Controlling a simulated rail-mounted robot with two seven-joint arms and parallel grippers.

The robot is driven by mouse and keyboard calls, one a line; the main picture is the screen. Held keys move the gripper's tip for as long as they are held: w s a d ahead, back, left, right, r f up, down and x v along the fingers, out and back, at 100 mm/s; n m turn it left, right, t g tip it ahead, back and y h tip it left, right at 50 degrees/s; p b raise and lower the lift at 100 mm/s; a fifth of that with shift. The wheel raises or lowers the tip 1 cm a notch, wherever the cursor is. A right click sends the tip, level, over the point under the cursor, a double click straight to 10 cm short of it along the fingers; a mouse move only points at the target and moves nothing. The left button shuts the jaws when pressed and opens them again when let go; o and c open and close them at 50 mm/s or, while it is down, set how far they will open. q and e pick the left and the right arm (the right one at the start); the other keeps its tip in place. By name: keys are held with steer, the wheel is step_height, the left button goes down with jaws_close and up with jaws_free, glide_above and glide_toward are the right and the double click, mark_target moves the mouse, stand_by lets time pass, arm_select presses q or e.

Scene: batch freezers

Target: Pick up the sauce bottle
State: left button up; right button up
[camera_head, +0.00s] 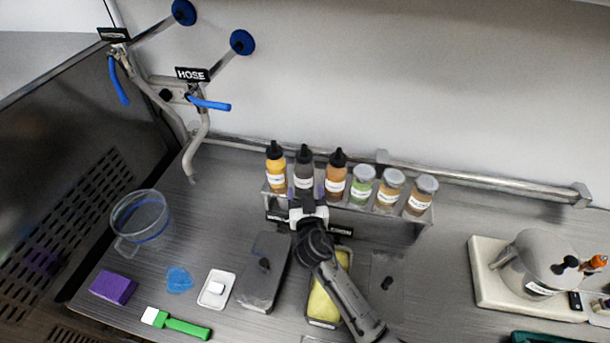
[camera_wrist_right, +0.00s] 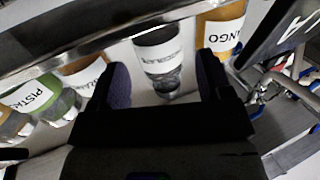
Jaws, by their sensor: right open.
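Three sauce bottles with black caps stand upright in a rack on the counter: a yellow one (camera_head: 276,170), a dark grey one (camera_head: 304,166) and an orange-brown one (camera_head: 336,180). My right gripper (camera_head: 306,190) is open in front of the dark grey bottle, one finger on each side of its lower part. In the right wrist view, the dark grey bottle (camera_wrist_right: 160,60) with its white label shows between the two fingers (camera_wrist_right: 163,82), with gaps at both sides. My left gripper is not in view.
Several lidded jars, such as a green one (camera_head: 362,186), fill the right of the rack (camera_head: 425,220). A clear jug (camera_head: 141,220), purple sponge (camera_head: 113,287) and green-handled spatula (camera_head: 180,325) lie left. A metal pot (camera_head: 537,265) stands right. A wall rail (camera_head: 480,182) runs behind.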

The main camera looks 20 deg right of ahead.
mark_target(305, 184)
steer(key=shift+b+x, duration=0.3)
steer(key=shift+x, duration=2.8)
steer(key=shift+d, duration=0.15)
steer(key=shift+s, duration=0.1)
steer(key=c, duration=0.7)
step_height(305, 184, up, 16)
steer(key=shift+r+p, duration=0.15)
steer(key=shift+p, duration=0.95)
steer(key=shift+r, duration=0.95)
